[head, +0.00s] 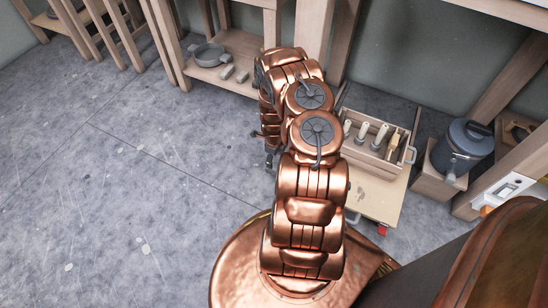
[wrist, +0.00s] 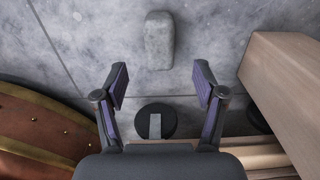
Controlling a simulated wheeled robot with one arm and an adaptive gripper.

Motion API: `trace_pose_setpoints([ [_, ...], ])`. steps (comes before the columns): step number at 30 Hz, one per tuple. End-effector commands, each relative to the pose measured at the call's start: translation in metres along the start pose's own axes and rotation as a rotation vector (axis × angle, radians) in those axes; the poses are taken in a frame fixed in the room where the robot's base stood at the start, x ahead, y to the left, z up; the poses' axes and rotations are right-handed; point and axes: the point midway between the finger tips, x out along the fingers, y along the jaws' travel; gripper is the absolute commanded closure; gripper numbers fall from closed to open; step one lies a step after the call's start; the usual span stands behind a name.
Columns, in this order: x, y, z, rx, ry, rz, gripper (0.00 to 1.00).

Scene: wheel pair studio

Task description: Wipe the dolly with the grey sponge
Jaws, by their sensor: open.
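The dolly (head: 386,203) is a low pale wooden board with a dark smudge on its top and a red wheel at its front corner. It stands right of my arm in the head view, partly hidden by it. The grey sponge (wrist: 158,40) appears to be the grey rounded block on the floor in the wrist view. I cannot make it out in the head view. My gripper (wrist: 160,84) is open and empty, with the sponge beyond its fingertips. In the head view my gripper (head: 268,150) is mostly hidden behind my arm.
A wooden crate of tools (head: 404,150) stands at the dolly's back end. A dark lidded pot (head: 464,148) is to its right. A shelf with a grey pan (head: 208,54) is at the back. A wooden block (wrist: 285,85) is close right of my gripper. The floor at left is clear.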

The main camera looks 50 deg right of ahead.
Motion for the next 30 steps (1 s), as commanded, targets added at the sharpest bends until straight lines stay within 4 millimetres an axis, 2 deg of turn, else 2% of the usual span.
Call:
trace_pose_setpoints([
  [1,0.01,0.001,-0.001,0.0,0.001,0.002,0.29],
  [6,0.035,0.001,-0.001,-0.001,0.001,0.002,0.29],
  [13,0.06,0.0,0.001,-0.002,-0.002,-0.001,0.29],
  [18,0.067,0.0,0.0,-0.001,-0.001,0.0,0.29],
  [26,0.067,0.0,0.0,-0.001,0.0,0.0,0.29],
  [30,0.067,0.0,0.0,-0.002,0.0,0.0,0.41],
])
